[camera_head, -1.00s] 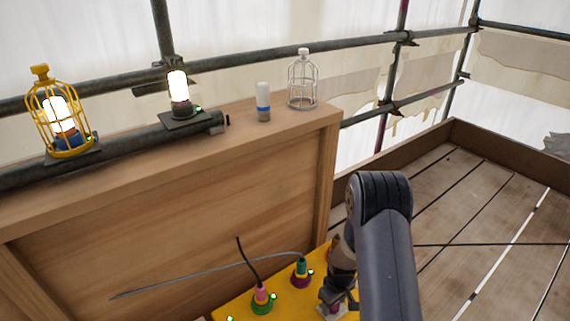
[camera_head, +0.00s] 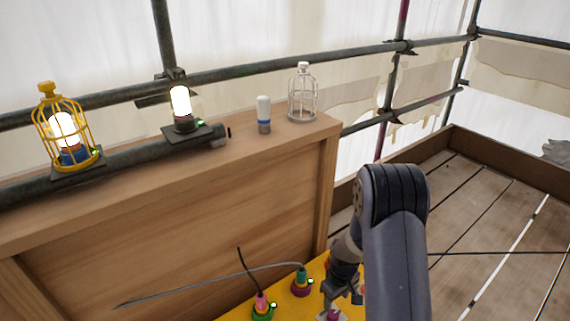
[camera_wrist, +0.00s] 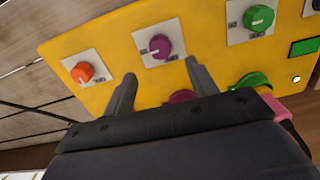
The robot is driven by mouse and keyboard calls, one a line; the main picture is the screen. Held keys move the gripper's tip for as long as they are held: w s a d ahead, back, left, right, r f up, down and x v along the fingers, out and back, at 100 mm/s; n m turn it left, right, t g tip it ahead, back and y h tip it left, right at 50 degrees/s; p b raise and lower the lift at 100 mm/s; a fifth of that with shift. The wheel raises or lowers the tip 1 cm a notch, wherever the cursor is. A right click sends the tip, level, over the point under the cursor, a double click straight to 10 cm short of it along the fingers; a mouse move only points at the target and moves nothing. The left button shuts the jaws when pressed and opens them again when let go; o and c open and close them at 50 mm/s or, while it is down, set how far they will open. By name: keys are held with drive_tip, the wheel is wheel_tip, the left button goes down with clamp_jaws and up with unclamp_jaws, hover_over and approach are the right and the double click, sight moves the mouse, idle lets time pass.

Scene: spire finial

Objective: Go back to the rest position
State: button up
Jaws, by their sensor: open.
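My gripper (camera_wrist: 158,85) is open and empty in the wrist view, its two fingers apart over a yellow panel (camera_wrist: 115,50). A purple knob (camera_wrist: 160,46) on a pale plate shows just beyond and between the fingertips, with no finger visibly on it. An orange knob (camera_wrist: 82,72) is to the left and a green knob (camera_wrist: 259,18) to the upper right. In the head view my gripper (camera_head: 335,300) is low over the yellow panel (camera_head: 235,309), partly hidden by my arm.
Green (camera_head: 262,306) and purple (camera_head: 300,284) sockets hold plugs with cables beside my gripper. Planks at right look clear.

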sight(333, 314)
wheel_tip(333, 314, down, 9)
drive_tip(key=b, duration=0.3)
drive_tip(key=shift+r+n, duration=0.4)
drive_tip(key=shift+n, duration=0.4)
drive_tip(key=n+p, duration=0.2)
drive_tip(key=n, duration=0.5)
drive_tip(key=shift+r, duration=0.1)
drive_tip(key=n+p, duration=0.2)
drive_tip(key=n, duration=0.2)
drive_tip(key=shift+n, duration=0.3)
drive_tip(key=n+p, duration=0.3)
drive_tip(key=n, duration=0.1)
drive_tip(key=shift+n, duration=0.6)
drive_tip(key=shift+r, duration=1.1)
